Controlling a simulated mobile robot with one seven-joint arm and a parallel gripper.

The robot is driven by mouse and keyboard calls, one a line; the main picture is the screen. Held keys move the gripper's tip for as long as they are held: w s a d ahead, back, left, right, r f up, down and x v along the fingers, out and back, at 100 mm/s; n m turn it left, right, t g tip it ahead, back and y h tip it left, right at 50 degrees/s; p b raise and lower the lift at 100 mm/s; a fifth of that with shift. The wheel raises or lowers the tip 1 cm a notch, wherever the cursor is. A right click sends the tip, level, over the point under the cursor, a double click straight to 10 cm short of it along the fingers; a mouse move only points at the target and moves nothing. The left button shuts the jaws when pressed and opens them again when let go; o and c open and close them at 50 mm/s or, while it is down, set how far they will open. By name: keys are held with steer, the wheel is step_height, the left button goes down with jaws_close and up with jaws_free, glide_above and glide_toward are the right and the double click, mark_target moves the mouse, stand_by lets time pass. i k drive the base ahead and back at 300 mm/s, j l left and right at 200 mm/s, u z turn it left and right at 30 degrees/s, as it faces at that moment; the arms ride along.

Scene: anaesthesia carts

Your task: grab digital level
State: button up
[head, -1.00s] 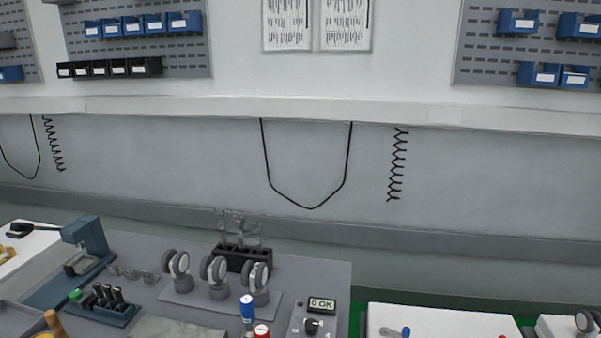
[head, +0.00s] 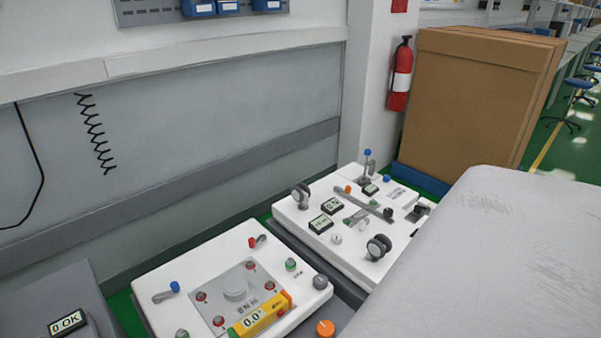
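My gripper is not in view.
The nearer white cart (head: 205,248) carries a grey plate with red and green knobs. A second white cart (head: 300,222) with casters and displays stands behind it. A large pale grey surface (head: 500,265) fills the lower right.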

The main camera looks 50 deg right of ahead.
mark_target(257, 322)
steer(key=z, duration=1.05)
